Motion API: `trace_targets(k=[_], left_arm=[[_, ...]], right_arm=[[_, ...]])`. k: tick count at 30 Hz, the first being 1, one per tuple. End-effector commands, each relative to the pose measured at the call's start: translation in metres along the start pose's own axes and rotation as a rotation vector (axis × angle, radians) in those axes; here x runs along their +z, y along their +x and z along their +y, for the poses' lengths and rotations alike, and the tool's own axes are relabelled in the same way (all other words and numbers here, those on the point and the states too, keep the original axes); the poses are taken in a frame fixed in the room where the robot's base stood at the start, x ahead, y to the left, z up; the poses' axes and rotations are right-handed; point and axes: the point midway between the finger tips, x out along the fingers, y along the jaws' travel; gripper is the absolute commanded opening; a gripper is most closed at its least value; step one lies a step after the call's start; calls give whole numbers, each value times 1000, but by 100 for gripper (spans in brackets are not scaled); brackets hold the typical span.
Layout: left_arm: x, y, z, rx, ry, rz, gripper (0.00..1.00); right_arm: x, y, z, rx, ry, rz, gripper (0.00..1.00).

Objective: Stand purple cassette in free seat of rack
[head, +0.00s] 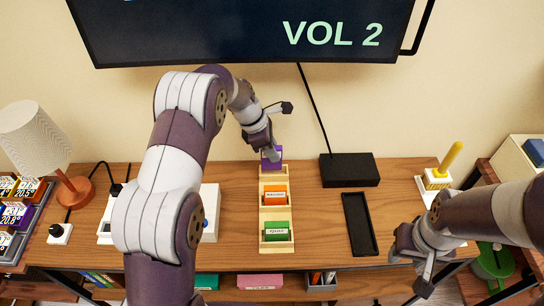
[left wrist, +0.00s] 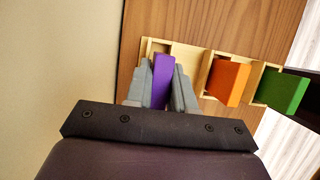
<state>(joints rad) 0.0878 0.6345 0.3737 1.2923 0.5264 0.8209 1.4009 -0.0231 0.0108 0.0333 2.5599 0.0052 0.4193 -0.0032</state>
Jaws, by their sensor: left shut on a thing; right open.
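The purple cassette (head: 277,155) is upright between the fingers of my left gripper (head: 268,152), at the far end of the rack (head: 263,218). In the left wrist view, the purple cassette (left wrist: 162,80) is between the grey fingers (left wrist: 161,88), over the rack's end compartment. I cannot tell whether its lower edge touches the rack floor. The pale wooden rack also holds an orange cassette (head: 275,194) and, nearer me, a green cassette (head: 277,231). A bare gap (left wrist: 188,58) lies between purple and orange. My right gripper (head: 408,264) is open and empty at the table's front right.
A black box (head: 349,170) and a black tray (head: 360,224) lie right of the rack. A white device (head: 210,213) stands left, partly behind my left arm. A lamp (head: 37,142) stands far left; a yellow-handled object (head: 444,168) stands right. The wall is close behind the rack.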

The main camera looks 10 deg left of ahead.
Motion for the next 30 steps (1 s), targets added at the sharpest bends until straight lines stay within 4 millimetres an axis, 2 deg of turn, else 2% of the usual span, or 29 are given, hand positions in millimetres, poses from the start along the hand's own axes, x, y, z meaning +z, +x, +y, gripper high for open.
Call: trace_targets(k=[3, 6, 16, 17, 18, 19, 26, 30], left_arm=[[-7, 21, -2, -4, -1, 3, 0], [-11, 32, -2, -2, -1, 3, 0], [-13, 36, -2, -1, 0, 3, 0], [-12, 35, -2, 0, 0, 2, 33], [-13, 35, -2, -1, 0, 2, 46], [-13, 35, -2, -1, 0, 2, 49], [-14, 34, -1, -1, 0, 1, 49], [-12, 27, -1, 0, -1, 0, 49]], right_arm=[[0, -3, 0, 0, 0, 0, 43], [0, -3, 0, 0, 0, 0, 43], [0, -1, 0, 0, 0, 0, 43], [0, -2, 0, 0, 0, 0, 43], [0, -2, 0, 0, 0, 0, 43], [0, -2, 0, 0, 0, 0, 43], [0, -2, 0, 0, 0, 0, 43], [0, -2, 0, 0, 0, 0, 43]])
